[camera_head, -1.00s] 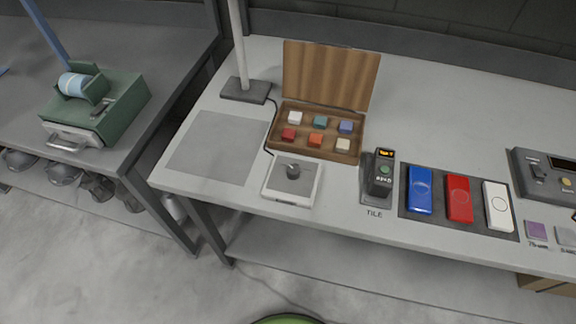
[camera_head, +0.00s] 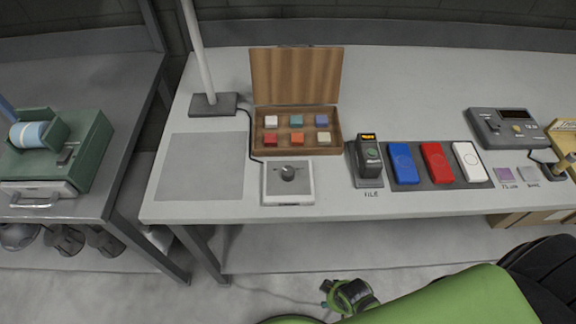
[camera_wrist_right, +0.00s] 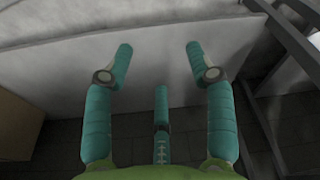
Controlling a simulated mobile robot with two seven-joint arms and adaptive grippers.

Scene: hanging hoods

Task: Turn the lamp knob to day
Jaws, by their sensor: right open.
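The lamp knob (camera_head: 288,173) is a dark round knob on a pale square control box (camera_head: 288,196) near the front edge of the bench. Its markings are too small to read, so I cannot tell which setting it points to. A cable runs from the box toward the dark base (camera_head: 214,104) of a white pole (camera_head: 195,50). My right gripper (camera_wrist_right: 159,48) shows in the wrist view with teal fingers spread apart and nothing between them. In the head view my green right arm is low at the right, in front of the bench and apart from the knob. My left gripper is not seen.
An open wooden box (camera_head: 254,137) with several coloured blocks stands right behind the knob box. A scanner-like device (camera_head: 369,158) and blue, red and white pieces lie to its right. A grey mat (camera_head: 200,165) at left is bare. A green dispenser (camera_head: 85,150) stands on the left bench.

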